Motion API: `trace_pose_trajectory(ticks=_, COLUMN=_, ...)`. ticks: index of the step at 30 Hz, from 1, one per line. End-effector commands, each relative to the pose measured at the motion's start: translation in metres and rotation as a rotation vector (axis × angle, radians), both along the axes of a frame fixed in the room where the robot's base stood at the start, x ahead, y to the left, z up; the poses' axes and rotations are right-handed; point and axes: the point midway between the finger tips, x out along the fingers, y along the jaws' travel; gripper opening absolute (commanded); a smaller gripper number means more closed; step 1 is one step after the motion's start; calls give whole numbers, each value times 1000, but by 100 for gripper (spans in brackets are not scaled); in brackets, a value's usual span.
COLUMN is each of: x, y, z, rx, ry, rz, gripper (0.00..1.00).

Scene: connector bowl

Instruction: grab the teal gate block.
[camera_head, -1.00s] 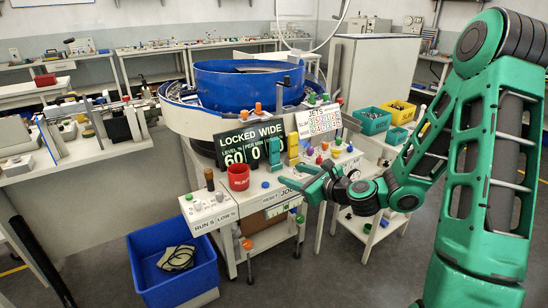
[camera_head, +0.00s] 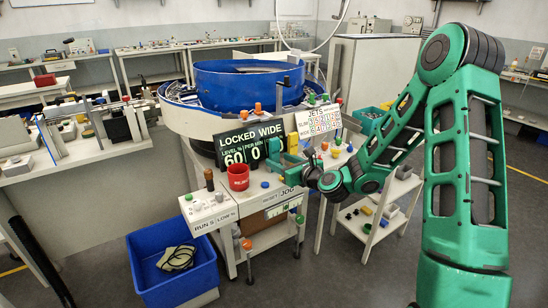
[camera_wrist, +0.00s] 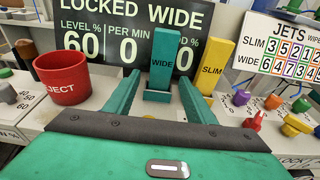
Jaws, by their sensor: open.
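The teal gate block (camera_wrist: 162,62), labelled WIDE, stands upright in front of the dark sign in the wrist view. It also shows beside the sign in the head view (camera_head: 274,148). My gripper (camera_wrist: 160,82) is open and empty. Its two teal fingers point at the block, one to each side of it in the picture. The block seems to lie beyond the fingertips, with no contact visible. In the head view my gripper (camera_head: 286,166) is low over the console, close to the block.
A yellow block (camera_wrist: 216,65) labelled SLIM stands just right of the teal one. A red cup (camera_wrist: 62,78) stands left of my fingers. The dark sign (camera_wrist: 110,35) is close behind. Several coloured knobs (camera_wrist: 270,102) and a JETS card (camera_wrist: 281,45) are at the right.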

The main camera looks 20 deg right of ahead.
Motion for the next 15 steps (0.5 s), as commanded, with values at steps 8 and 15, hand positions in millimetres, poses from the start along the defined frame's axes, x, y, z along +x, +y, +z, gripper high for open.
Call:
trace_pose_trajectory(ticks=8, x=16, y=5, z=-4, rx=-1, ry=0, rz=0, gripper=50)
trace_pose_trajectory(ticks=15, x=16, y=5, z=-4, rx=-1, ry=0, rz=0, gripper=28)
